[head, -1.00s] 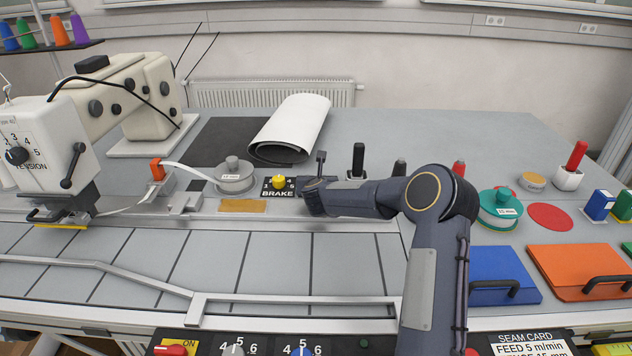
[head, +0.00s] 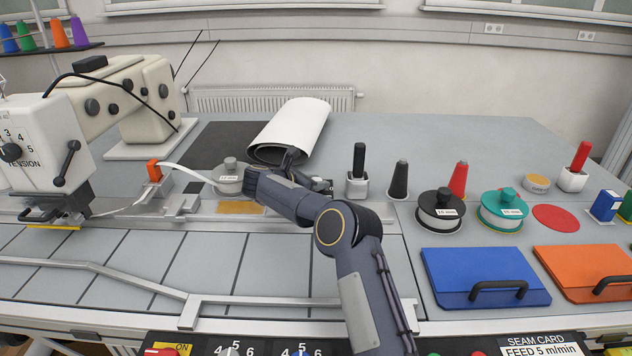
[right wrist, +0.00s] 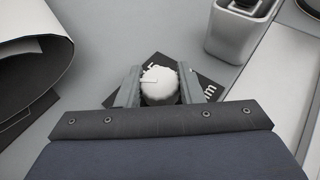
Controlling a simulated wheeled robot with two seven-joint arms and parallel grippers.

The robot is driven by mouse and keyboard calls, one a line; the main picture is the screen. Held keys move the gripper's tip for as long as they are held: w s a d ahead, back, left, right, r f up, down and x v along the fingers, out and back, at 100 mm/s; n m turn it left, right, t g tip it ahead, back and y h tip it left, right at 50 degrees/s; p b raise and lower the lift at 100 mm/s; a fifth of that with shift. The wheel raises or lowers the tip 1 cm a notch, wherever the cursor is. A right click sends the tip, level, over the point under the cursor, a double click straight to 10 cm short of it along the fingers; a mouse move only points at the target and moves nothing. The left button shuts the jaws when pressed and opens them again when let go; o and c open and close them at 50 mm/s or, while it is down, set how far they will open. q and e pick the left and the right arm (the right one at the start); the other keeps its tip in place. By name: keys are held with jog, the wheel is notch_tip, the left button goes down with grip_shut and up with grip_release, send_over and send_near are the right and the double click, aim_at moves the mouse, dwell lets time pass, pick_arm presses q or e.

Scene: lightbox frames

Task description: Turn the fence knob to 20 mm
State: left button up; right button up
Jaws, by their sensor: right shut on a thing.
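The fence knob (right wrist: 160,88) is a white ribbed knob with a light pointer mark, on a dark plate (right wrist: 206,88) with white lettering. In the right wrist view it sits between the two fingers of my right gripper (right wrist: 158,73), which is shut on it. Part of the plate's lettering, including "mm", shows; the fingers and palm cover the rest, so I cannot read the setting. In the head view my right gripper (head: 300,177) is partly behind my own forearm, and only an edge of the plate (head: 323,186) shows. My left gripper is not in view.
A grey spool (head: 230,178) and the sewing machine (head: 150,95) are to the left. My forearm hides the brake knob.

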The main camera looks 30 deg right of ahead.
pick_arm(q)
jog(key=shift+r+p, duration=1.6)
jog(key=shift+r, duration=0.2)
pick_arm(e)
jog(key=shift+m+g, duration=1.2)
jog(key=shift+g, duration=0.3)
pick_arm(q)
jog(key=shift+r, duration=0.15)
pick_arm(e)
jog(key=shift+r, duration=0.1)
jog(key=o, duration=1)
jog(key=shift+d, duration=0.1)
jog(key=shift+c, duration=0.2)
